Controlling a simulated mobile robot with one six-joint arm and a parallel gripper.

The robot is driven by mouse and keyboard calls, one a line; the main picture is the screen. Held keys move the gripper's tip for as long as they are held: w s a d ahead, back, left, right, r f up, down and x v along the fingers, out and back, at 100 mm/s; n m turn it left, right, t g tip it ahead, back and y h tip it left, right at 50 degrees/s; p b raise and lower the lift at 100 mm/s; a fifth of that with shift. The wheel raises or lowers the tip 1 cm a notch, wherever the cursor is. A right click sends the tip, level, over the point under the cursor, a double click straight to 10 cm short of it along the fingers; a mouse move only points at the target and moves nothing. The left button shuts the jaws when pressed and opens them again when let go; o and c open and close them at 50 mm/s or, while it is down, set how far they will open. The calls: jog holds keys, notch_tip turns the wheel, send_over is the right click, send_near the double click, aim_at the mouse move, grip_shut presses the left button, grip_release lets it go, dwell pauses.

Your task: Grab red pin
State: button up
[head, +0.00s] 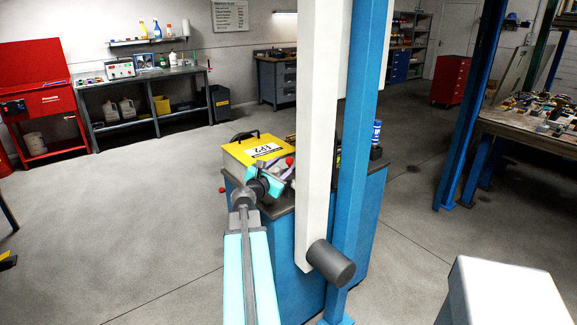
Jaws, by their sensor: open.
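A small red ball-shaped end (290,161), which looks like the red pin, shows above the top of the blue cabinet (283,245), beside the yellow case (255,149). My gripper (284,173) is at the end of my pale blue arm, over the cabinet top and right by this red end. Its jaws are open. They are small and partly overlapped here, so I cannot tell whether they touch the pin or surround it. The lower part of the pin is hidden. A second small red knob (222,189) shows at the cabinet's left edge.
A white upright beam (318,120) and a blue post (358,150) stand close to the right of my gripper and hide part of the cabinet top. A blue can (376,133) stands behind the post. The floor (130,220) at left is clear.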

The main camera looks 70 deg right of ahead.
aim_at(288, 161)
jog(key=shift+d, duration=0.6)
jog(key=shift+d, duration=0.1)
jog(key=shift+s+d+f+p, duration=0.15)
jog(key=shift+d+p, duration=0.3)
jog(key=shift+d, duration=0.8)
jog(key=shift+s+d+f+p, duration=0.15)
jog(key=shift+d+p, duration=0.25)
jog(key=shift+d, duration=0.85)
grip_shut()
jog(key=shift+r, duration=0.2)
